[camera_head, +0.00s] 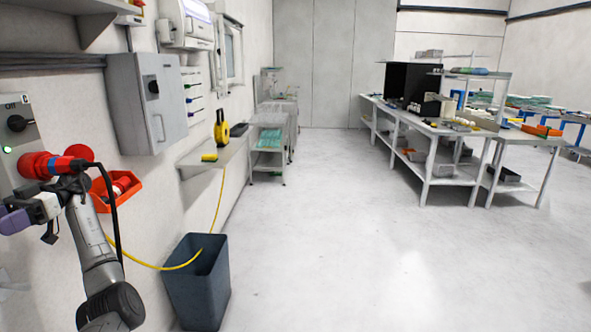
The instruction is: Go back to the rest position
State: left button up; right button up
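My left arm rises from the lower left of the head view, beside the left wall. Its gripper end (30,213) points left, close to the wall, with a purple block-like part at its tip. The finger gap does not show clearly, so I cannot tell whether it is open or shut, or whether the purple part is held. A red round fitting (38,166) on the wall is just above the gripper end; I cannot tell if they touch. My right arm and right gripper are out of view.
A dark bin (198,285) stands on the floor right of my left arm. An orange-red box (117,190), a grey cabinet (147,105) and a shelf (212,157) line the wall. A yellow cable hangs there. Workbenches (432,130) stand back right. The middle floor is clear.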

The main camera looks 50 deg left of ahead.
pick_arm(q)
jog(key=shift+d+r, duration=0.1)
jog(key=shift+r, duration=0.2)
